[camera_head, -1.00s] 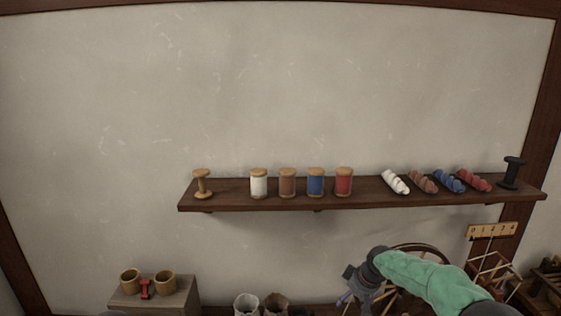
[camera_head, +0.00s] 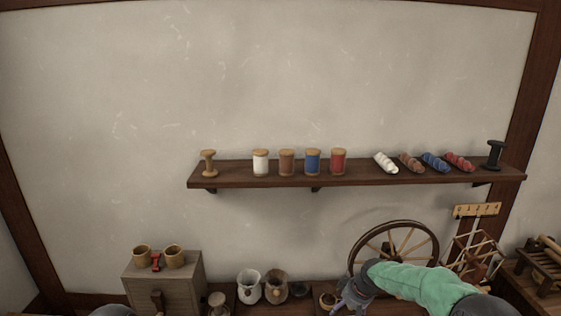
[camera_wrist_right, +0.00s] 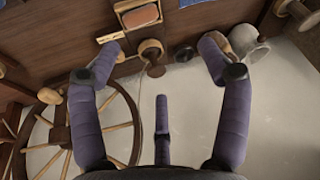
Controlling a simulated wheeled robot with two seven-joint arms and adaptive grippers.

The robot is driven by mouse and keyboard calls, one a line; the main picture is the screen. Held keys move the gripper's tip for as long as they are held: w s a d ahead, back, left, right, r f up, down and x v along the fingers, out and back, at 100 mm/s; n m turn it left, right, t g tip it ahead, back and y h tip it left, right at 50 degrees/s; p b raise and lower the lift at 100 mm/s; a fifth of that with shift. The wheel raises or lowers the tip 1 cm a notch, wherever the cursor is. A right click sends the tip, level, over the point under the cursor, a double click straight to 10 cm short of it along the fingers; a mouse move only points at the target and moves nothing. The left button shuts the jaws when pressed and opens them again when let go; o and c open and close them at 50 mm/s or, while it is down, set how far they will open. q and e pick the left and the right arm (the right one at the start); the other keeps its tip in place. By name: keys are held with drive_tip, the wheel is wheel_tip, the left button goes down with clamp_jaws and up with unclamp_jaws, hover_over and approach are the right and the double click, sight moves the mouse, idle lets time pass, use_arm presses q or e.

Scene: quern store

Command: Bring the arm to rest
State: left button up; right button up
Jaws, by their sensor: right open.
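My right arm, in a green sleeve, comes in from the bottom right of the head view. Its gripper (camera_head: 350,292) is low in front of the spinning wheel's (camera_head: 405,226) lower left side, seen partly at the bottom edge. In the right wrist view my right gripper (camera_wrist_right: 161,62) has its purple fingers spread wide. Nothing is held between them. My left gripper is not in view.
A wall shelf (camera_head: 230,179) carries spools and twisted skeins. A cabinet (camera_head: 187,283) with two cups stands at lower left. Sacks (camera_head: 249,287) sit low in the middle. A wooden frame (camera_head: 476,258) stands right of the wheel. The wall above is bare.

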drive_tip(key=s+a+f+m+g+y+b, duration=0.15)
drive_tip(key=s+a+f, duration=0.25)
drive_tip(key=s+f, duration=0.55)
drive_tip(key=s+a+f+m+b, duration=0.25)
drive_tip(key=s+f, duration=0.35)
drive_tip(key=f, duration=0.7)
drive_tip(key=s+a+f+m+g+b, duration=0.1)
drive_tip(key=s+f, duration=0.4)
drive_tip(key=s, duration=0.5)
drive_tip(key=s+a+f+m+b, duration=0.2)
drive_tip(key=s+f, duration=0.3)
drive_tip(key=s, duration=0.6)
drive_tip(key=shift+a+f+g+b, duration=0.15)
drive_tip(key=shift+a+g+b, duration=0.2)
drive_tip(key=shift+a+b, duration=0.45)
drive_tip(key=shift+s+d, duration=0.1)
